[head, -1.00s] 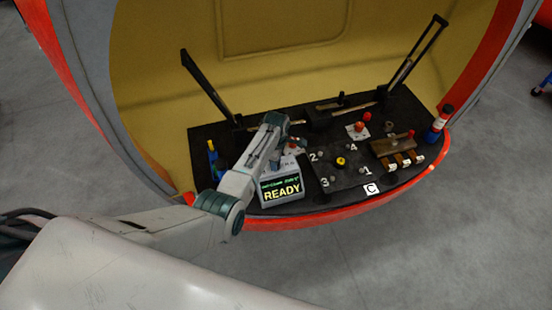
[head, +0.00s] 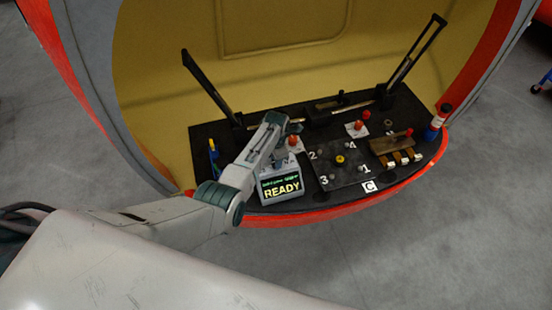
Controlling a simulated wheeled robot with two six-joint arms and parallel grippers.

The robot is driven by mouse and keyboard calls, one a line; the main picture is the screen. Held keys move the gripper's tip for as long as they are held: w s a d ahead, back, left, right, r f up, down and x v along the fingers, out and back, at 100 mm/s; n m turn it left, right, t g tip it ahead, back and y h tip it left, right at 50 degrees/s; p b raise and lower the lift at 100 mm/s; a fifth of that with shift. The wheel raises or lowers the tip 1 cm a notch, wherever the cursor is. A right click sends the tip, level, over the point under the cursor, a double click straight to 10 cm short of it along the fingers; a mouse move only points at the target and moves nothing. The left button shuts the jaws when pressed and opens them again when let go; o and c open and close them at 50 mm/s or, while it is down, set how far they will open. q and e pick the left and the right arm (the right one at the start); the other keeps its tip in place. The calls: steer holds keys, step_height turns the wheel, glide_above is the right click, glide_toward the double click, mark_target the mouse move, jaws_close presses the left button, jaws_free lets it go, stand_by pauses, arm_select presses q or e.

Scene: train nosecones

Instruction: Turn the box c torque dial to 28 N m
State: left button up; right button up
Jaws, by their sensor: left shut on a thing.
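The control box (head: 282,189) stands at the front of the black shelf, its lit screen reading READY with a smaller green line above that is too small to read. My left gripper (head: 279,158) reaches in from the left, pointing down at the top of this box. It is shut on a small part there, which appears to be the torque dial; the fingers hide it, and its setting cannot be read. A white C label (head: 369,187) is on the shelf's front edge, right of the box. My right gripper is not in view.
Right of the box is a dark plate (head: 340,172) numbered 1 to 4 with a yellow centre. Red knobs (head: 359,125) on pale bases stand behind. Two black struts (head: 203,83) rise behind.

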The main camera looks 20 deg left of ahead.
arm_select(q)
steer(key=shift+n, duration=0.3)
steer(key=o, duration=1)
steer(key=shift+c, duration=0.2)
steer(key=shift+r, duration=0.1)
step_height(320, 180, up, 11)
steer(key=b, duration=0.1)
steer(key=shift+b, duration=0.35)
steer(key=shift+f, duration=0.2)
